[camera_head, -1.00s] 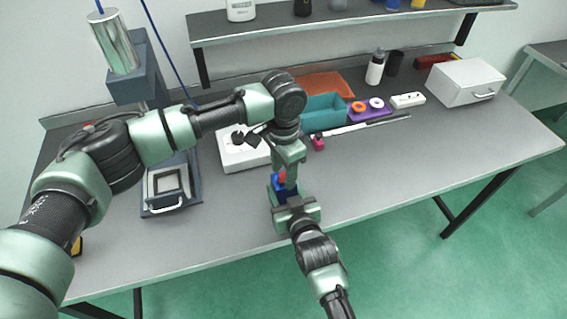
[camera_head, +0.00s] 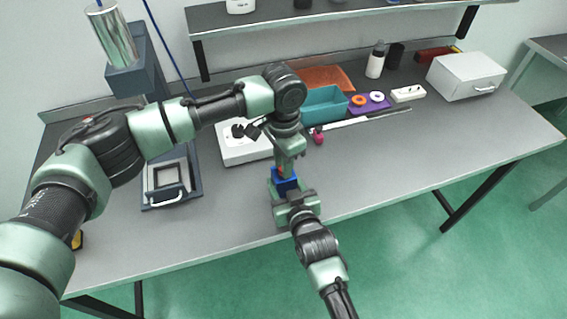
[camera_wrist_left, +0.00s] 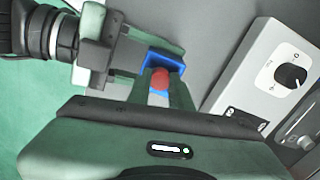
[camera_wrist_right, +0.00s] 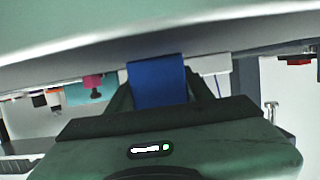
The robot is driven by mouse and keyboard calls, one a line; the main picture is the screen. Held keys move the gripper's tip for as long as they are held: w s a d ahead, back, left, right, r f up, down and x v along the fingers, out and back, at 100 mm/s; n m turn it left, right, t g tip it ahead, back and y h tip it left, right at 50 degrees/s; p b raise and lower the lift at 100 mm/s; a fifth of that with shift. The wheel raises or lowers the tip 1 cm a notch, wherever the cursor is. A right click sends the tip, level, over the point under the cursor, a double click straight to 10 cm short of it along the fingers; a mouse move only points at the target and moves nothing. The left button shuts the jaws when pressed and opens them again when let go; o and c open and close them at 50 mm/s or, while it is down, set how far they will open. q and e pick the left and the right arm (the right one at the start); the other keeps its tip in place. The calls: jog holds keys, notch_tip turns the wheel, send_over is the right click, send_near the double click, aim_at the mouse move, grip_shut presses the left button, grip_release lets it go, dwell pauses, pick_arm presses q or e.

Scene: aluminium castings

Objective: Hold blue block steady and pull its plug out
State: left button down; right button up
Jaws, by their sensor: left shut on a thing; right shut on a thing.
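The blue block (camera_head: 286,181) is at the front part of the bench, and it also shows in the left wrist view (camera_wrist_left: 152,62) and the right wrist view (camera_wrist_right: 158,82). My right gripper (camera_wrist_right: 160,98) is shut on the blue block from the front edge side. The red plug (camera_wrist_left: 160,79) shows between the fingers of my left gripper (camera_wrist_left: 162,84), which is shut on it from above. In the head view the left fingers hide most of the plug. I cannot tell how deep the plug sits in the block.
A white box with a black knob (camera_head: 243,147) stands close behind the block. A press-like machine (camera_head: 172,182) is at the left. A teal bin (camera_head: 325,106), a purple holder with rings (camera_head: 369,105) and a pink-handled tool (camera_head: 318,137) lie further back.

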pick_arm(q)
jog(key=shift+r, duration=1.55)
dwell(1.2)
jog(key=shift+r, duration=2.45)
pick_arm(e)
jog(key=o, duration=1.5)
jog(key=shift+s, duration=0.1)
jog(key=v, duration=1.1)
jog(key=shift+s+d+r, duration=0.1)
jog(key=shift+s+d, duration=0.05)
jog(key=shift+s, duration=0.2)
